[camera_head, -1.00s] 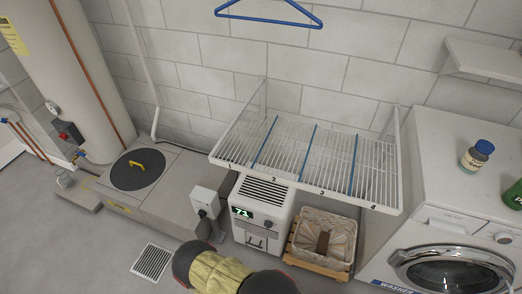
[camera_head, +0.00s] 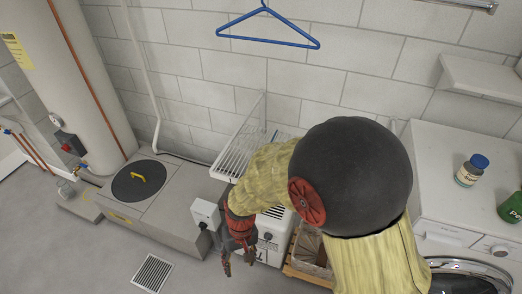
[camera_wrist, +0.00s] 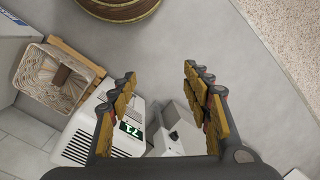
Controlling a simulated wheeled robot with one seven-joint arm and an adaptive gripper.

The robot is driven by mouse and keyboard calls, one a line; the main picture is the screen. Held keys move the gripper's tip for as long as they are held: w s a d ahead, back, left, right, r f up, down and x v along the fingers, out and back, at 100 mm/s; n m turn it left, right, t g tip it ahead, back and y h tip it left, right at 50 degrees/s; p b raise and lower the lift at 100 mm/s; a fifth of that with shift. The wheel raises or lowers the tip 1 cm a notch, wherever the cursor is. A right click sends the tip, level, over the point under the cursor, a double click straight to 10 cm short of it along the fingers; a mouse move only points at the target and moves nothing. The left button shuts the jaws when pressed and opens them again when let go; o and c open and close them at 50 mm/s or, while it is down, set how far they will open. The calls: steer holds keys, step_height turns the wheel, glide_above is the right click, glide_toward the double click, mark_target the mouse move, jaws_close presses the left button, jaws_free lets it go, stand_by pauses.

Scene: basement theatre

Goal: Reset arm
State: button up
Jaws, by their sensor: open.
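My gripper (camera_head: 239,263) hangs fingers down in the head view, in front of the white dehumidifier (camera_head: 272,222). In the wrist view my gripper (camera_wrist: 160,74) is open, with its two padded fingers wide apart and nothing between them. The dehumidifier (camera_wrist: 84,140), with its green 71 display, shows partly behind the left finger. A grey box (camera_wrist: 172,120) shows between the fingers.
A wicker basket (camera_wrist: 44,78) on a wooden stand is beside the dehumidifier. The washer (camera_head: 440,190) is at right, with a blue-capped jar (camera_head: 471,171) and a green container (camera_head: 512,208) on top. A blue hanger (camera_head: 267,42) hangs above the shelf. Floor around the grate (camera_head: 152,273) is clear.

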steer(key=s+d+r+m+t+p, duration=0.2)
steer(key=d+r+t, duration=0.1)
steer(key=d+r, duration=1)
steer(key=s+d+r+m+t+p, duration=0.2)
steer(key=d+r, duration=1)
steer(key=r, duration=0.9)
steer(key=s+t, duration=0.1)
steer(key=t, duration=0.1)
steer(key=shift+d+r+t+h, duration=0.15)
steer(key=shift+d+t+h, duration=0.15)
steer(key=shift+d+h, duration=0.1)
steer(key=shift+s, duration=0.15)
